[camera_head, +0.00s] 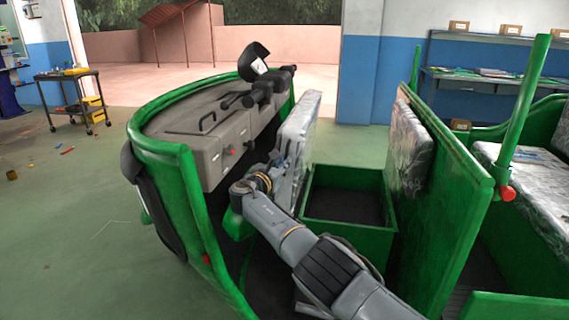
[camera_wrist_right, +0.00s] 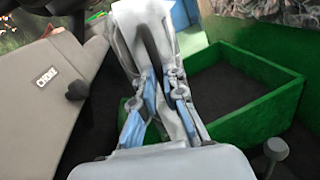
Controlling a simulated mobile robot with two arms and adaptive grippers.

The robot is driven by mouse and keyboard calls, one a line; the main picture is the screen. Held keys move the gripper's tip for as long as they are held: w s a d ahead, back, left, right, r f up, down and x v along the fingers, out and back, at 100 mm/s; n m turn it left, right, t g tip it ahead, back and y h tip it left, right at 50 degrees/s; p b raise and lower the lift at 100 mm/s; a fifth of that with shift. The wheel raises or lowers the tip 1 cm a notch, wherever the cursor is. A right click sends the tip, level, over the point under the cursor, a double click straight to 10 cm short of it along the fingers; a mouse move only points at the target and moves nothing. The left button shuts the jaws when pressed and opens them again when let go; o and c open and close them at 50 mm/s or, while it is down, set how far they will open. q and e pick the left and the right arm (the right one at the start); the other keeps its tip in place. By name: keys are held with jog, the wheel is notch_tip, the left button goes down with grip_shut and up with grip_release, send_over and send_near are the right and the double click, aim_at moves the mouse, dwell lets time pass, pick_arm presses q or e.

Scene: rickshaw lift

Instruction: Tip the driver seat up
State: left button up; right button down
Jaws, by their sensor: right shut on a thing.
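The driver seat (camera_head: 303,118) is a pad wrapped in clear plastic. In the head view it stands nearly upright on edge, at the dashboard side of the open green seat box (camera_head: 350,235). My right gripper (camera_head: 283,168) is at the seat's lower near edge and is shut on it. The wrist view shows the fingers (camera_wrist_right: 160,82) on both sides of the pale seat edge (camera_wrist_right: 150,28), with the green box (camera_wrist_right: 255,125) to the right. The fingertips are partly hidden in the head view. My left gripper is in neither view.
The grey dashboard (camera_head: 205,130) with handlebar (camera_head: 262,88) is close on the left. A wrapped backrest (camera_head: 408,150) hangs on the green partition (camera_head: 450,190) to the right. The green side wall (camera_head: 195,215) curves around the cab. A tool cart (camera_head: 75,95) stands far off.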

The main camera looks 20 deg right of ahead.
jog(key=shift+w+a, duration=0.1)
jog(key=shift+a, duration=0.05)
jog(key=shift+f, duration=0.1)
jog(key=c, duration=1.4)
grip_release()
jog(key=v, duration=1.2)
